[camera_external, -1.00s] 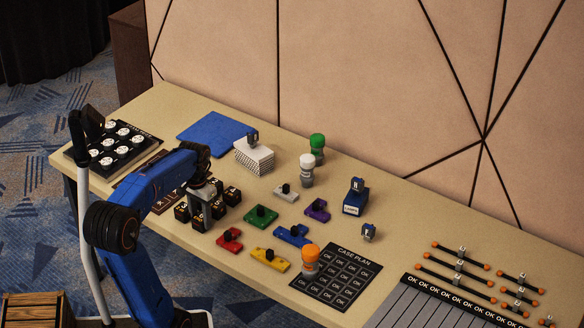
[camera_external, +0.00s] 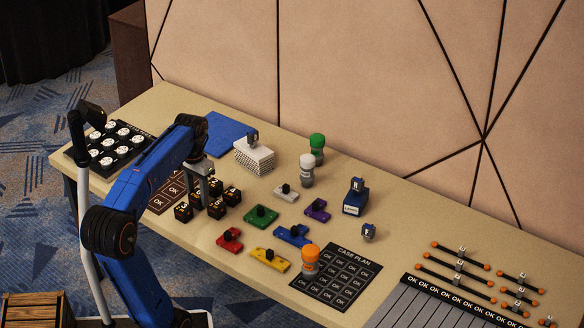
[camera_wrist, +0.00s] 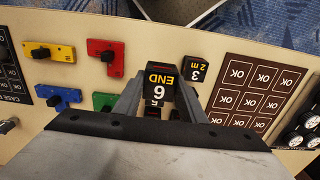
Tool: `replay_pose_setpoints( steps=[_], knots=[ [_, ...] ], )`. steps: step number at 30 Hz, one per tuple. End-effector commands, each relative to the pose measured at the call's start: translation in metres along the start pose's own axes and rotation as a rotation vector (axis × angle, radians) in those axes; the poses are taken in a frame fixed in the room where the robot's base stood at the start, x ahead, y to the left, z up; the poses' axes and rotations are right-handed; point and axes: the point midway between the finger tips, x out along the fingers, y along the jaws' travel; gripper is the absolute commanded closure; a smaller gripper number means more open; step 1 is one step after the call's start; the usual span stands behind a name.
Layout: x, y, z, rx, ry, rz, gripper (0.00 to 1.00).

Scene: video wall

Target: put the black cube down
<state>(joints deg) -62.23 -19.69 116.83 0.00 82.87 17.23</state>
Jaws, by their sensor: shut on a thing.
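In the external view the gripper points down among several black cubes, and I cannot clearly single out the held one. Part of a further cube (camera_wrist: 153,103) shows behind the held cube, partly hidden. I cannot tell whether the held cube touches the table.
A brown card with OK squares (camera_external: 163,200) lies left of the cubes; it also shows in the wrist view (camera_wrist: 255,90). A green piece (camera_external: 260,216) and a red piece (camera_external: 229,240) lie to the right.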

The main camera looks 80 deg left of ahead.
Motion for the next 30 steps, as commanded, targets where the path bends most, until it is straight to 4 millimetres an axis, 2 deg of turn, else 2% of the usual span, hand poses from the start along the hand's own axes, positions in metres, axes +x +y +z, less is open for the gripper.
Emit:
replay_pose_setpoints(
  steps=[5,8,21,30],
  knots=[
    [-0.002,-0.002,-0.005,0.0,0.0,0.0,0.86],
    [-0.009,-0.008,-0.017,-0.001,-0.001,0.0,0.86],
    [-0.052,-0.061,-0.122,-0.001,-0.001,0.0,0.86],
    [-0.069,-0.105,-0.194,-0.001,-0.002,0.001,0.86]
  ],
)
